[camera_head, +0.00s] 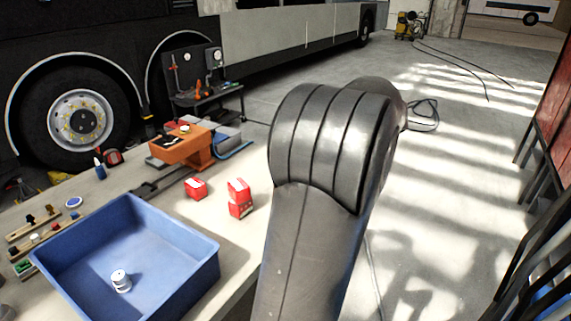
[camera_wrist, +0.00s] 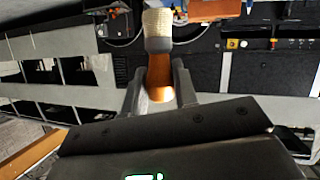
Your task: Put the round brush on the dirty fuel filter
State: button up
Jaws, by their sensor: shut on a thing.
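My gripper (camera_wrist: 159,84) is shut on the round brush (camera_wrist: 158,46) in the wrist view. The brush has an orange handle, a metal collar and pale bristles pointing to the top of the picture, away from the jaws. In the head view my arm fills the middle and neither gripper nor brush shows. A small white cylinder (camera_head: 120,281), which looks like the fuel filter, stands inside a blue tray (camera_head: 205,262) at the lower left. I cannot tell whether it is dirty. The brush is not seen near it in either view.
The workbench (camera_head: 175,205) holds red boxes (camera_head: 239,198), an orange tool block (camera_head: 181,147) and a wooden rack (camera_head: 38,240) with small parts. A black tool cart (camera_head: 203,95) and a bus (camera_head: 290,30) stand behind. The floor at right is mostly clear.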

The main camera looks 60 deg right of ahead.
jog(key=shift+w+a+f, duration=0.15)
jog(key=shift+w+f, duration=2.6)
jog(key=shift+w, duration=0.1)
jog(key=shift+w+a+f, duration=0.15)
jog(key=shift+w+f, duration=2.55)
jog(key=shift+w, duration=0.15)
jog(key=shift+f, duration=0.15)
jog(key=o, duration=1)
jog(key=shift+s+r, duration=0.1)
jog(key=shift+r, duration=0.15)
jog(key=v, duration=1.1)
jog(key=shift+s+a+r, duration=0.1)
jog(key=shift+s+a, duration=0.05)
jog(key=shift+s, duration=0.25)
